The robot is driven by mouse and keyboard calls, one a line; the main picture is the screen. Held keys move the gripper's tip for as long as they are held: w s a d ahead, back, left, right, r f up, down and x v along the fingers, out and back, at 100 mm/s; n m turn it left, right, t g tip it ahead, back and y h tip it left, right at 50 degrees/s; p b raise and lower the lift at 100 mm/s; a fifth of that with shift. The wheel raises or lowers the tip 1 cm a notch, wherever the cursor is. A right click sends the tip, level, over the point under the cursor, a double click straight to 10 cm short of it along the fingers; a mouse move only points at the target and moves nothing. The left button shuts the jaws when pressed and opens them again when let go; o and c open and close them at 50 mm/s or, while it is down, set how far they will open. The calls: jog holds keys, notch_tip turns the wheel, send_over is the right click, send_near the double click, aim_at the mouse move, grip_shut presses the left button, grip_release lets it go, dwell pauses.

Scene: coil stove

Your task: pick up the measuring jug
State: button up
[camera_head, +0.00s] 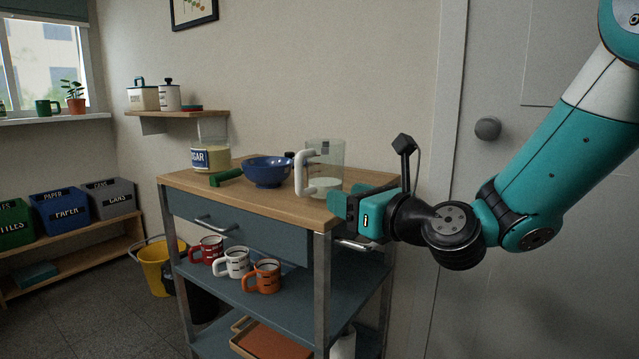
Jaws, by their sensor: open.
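The measuring jug (328,158) is clear, with a white handle on its left side and some white content at the bottom. It stands upright near the right end of the wooden cart top (232,193). My gripper (338,205) is teal and open, at the cart's front right edge. In the picture it is just below and right of the jug. Its jaws point left, and I see nothing between them. I cannot tell whether it touches the cart top.
A blue bowl (268,172), a green-handled object (226,176) and a sugar jar (211,157) stand left of the jug. Several mugs sit on the blue shelf (300,285) below. A yellow bucket (153,268) is on the floor. A door (540,250) is at the right.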

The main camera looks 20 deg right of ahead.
aim_at(302, 181)
jog(key=p+x, duration=0.4)
jog(key=x, duration=0.1)
jog(key=p+x, duration=0.5)
jog(key=shift+w+r, duration=0.2)
jog(key=shift+w, duration=0.1)
jog(key=shift+w+a+f, duration=0.15)
jog(key=shift+w+a, duration=0.05)
jog(key=shift+w, duration=0.3)
jog(key=p+x, duration=0.3)
jog(key=x, duration=0.1)
jog(key=shift+w+d+p, duration=0.1)
jog(key=shift+w+p, duration=0.1)
jog(key=shift+p, duration=0.2)
jog(key=shift+w+f, duration=0.15)
jog(key=shift+w, duration=0.2)
grip_shut()
